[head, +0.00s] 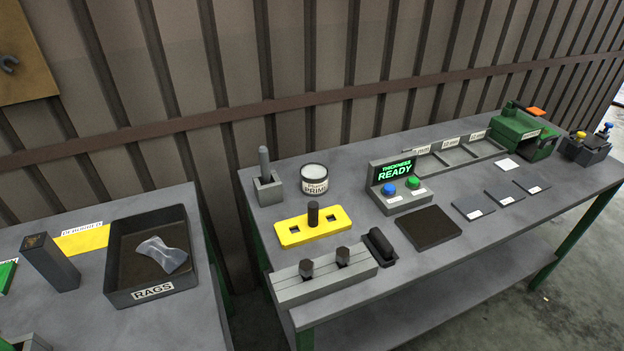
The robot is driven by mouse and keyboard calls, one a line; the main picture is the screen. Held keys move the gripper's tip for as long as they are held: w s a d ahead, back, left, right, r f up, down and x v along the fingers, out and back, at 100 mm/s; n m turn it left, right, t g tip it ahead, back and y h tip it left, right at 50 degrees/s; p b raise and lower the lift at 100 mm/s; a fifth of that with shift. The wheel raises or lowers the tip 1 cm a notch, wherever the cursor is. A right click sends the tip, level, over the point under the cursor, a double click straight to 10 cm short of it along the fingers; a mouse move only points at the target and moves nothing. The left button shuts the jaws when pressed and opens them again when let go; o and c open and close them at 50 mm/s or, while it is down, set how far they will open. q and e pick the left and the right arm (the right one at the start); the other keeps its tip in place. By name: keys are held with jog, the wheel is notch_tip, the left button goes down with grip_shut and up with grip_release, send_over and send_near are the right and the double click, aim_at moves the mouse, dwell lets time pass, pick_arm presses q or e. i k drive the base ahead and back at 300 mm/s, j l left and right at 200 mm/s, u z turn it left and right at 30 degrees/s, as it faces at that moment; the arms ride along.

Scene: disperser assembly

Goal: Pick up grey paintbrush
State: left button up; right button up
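The grey paintbrush (264,161) stands upright in a small grey square holder (268,188) at the back left corner of the right-hand table. Only its rounded grey handle shows above the holder; its lower end is hidden inside. A white can labelled as primer (315,180) stands just right of the holder, apart from it. Neither of my grippers shows in the head view.
A yellow plate (291,236) with a dark knob, a grey block (315,287) and a display box (389,171) share the right table (454,232). The left table holds a rags tray (197,262) and a dark upright box (52,262). A gap separates the tables.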

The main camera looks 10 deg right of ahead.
aim_at(263, 154)
jog(key=z, duration=0.45)
jog(key=k+j+z, duration=0.1)
jog(key=j+z, duration=0.15)
jog(key=z, duration=0.15)
jog(key=k+j+z, duration=0.1)
jog(key=z, duration=0.3)
jog(key=k+j+z, duration=0.15)
jog(key=z, duration=0.25)
jog(key=j, duration=0.1)
